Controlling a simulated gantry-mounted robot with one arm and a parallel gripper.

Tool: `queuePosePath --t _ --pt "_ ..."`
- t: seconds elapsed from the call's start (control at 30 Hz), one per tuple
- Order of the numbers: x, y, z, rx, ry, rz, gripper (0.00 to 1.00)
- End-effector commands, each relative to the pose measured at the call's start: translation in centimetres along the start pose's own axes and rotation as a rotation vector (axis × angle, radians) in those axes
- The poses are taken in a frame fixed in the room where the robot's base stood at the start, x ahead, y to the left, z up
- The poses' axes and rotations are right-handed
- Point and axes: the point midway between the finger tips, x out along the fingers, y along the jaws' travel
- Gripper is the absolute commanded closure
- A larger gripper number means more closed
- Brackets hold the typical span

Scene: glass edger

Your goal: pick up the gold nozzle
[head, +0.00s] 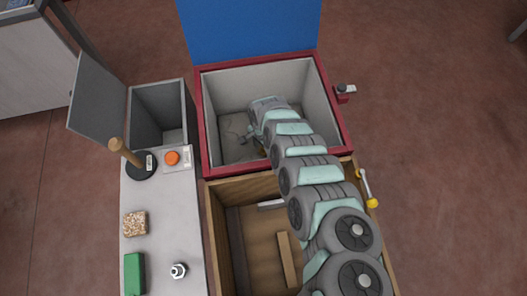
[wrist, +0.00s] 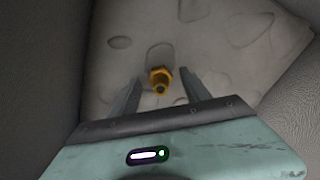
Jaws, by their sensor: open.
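The gold nozzle (wrist: 159,80) shows in the wrist view, standing out against a pale grey floor panel with shallow rounded recesses. My gripper (wrist: 160,82) is open, with one finger on each side of the nozzle in the picture. I cannot tell how far above the nozzle the fingertips are, and neither finger visibly touches it. In the head view my arm reaches down into the red-rimmed box (head: 206,120). A small bit of gold shows beside my arm there, and the rest of the nozzle is hidden.
The box walls stand close around my gripper, and its blue lid (head: 250,28) is up. A wooden tray (head: 218,255) lies in front.

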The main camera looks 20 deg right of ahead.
Motion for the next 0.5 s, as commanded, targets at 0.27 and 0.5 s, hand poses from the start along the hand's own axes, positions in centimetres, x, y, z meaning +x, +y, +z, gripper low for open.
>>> queuePosePath --t 0.27,0.5 --pt "1.05 0.14 0.08 -0.001 -0.001 0.004 0.45" --pt "1.02 0.11 0.06 0.000 -0.001 0.003 0.61"
